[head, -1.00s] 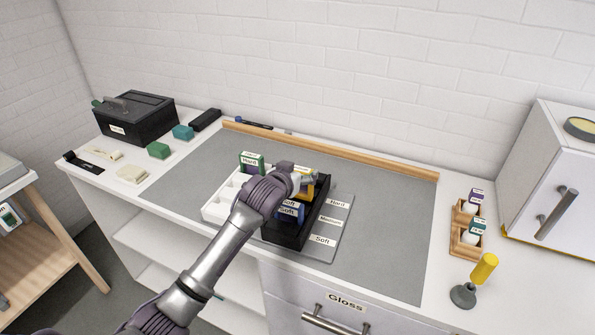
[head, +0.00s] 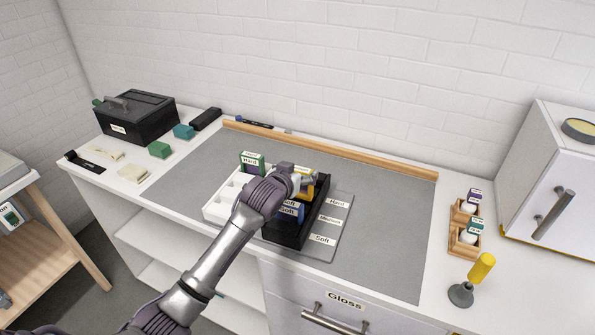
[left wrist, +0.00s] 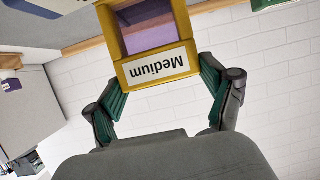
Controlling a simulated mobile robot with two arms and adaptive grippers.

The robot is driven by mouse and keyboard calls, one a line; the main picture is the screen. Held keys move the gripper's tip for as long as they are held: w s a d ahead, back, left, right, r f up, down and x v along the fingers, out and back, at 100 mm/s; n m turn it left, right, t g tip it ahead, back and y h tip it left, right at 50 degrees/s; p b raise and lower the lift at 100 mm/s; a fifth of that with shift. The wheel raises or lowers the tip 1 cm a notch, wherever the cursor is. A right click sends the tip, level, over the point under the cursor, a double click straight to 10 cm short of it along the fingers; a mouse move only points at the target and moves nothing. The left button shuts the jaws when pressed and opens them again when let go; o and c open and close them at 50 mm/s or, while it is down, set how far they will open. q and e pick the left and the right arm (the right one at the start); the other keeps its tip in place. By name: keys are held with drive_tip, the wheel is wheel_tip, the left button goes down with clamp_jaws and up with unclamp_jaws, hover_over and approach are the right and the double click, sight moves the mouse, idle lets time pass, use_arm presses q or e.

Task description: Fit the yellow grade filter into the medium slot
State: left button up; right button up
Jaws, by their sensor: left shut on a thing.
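The yellow grade filter (left wrist: 157,66) has a see-through purple pane and a "Medium" label, upside down in the left wrist view. My left gripper (left wrist: 163,78) is shut on it, green pads at its sides. In the head view my left gripper (head: 307,181) is over the black slotted holder (head: 318,205), and part of the yellow filter (head: 309,191) shows below it. Labels Hard, Medium (head: 330,220) and Soft stand beside the holder. The medium slot itself is hidden, so I cannot tell whether the filter is in it. My right gripper is out of view.
A blue Soft filter (head: 290,211) is at the holder's front. A green Hard filter (head: 252,162) stands in the white tray (head: 215,207) on the left. A wooden rail (head: 335,152) runs behind. The grey mat (head: 390,230) is clear on the right.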

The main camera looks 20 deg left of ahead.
sight(287, 205)
use_arm(q)
drive_tip(key=shift+f+b, duration=1.35)
drive_tip(key=shift+f, duration=1.4)
drive_tip(key=o, duration=1.4)
drive_tip(key=shift+p+v, duration=1.35)
drive_tip(key=shift+p, duration=0.05)
drive_tip(key=shift+p+v, duration=2.25)
drive_tip(key=shift+v, duration=0.4)
